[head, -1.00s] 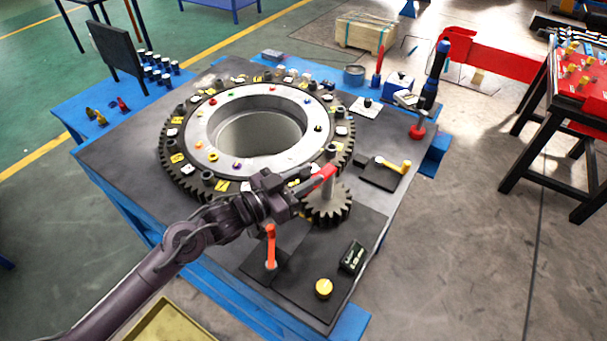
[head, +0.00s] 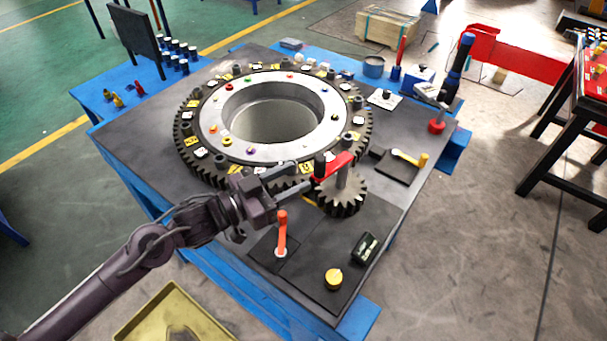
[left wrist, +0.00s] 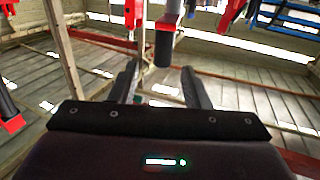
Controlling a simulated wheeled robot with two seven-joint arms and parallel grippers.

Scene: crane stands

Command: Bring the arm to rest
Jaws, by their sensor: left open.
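My left arm comes in from the lower left of the head view. Its gripper (head: 296,182) is open and empty, just left of the red crank handle (head: 333,165) on the small pinion gear (head: 342,193). The crank's dark grip stands close to the fingertips, apart from them as far as I can tell. In the left wrist view the two fingers (left wrist: 160,85) are spread, with a dark cylinder hanging beyond them. My right gripper is not in view.
The large toothed ring (head: 190,165) fills the middle of the workbench (head: 130,150). An orange lever (head: 282,232), a yellow knob (head: 333,278) and a small black display box (head: 365,247) sit near the gripper. A yellow tray (head: 190,310) lies below the bench.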

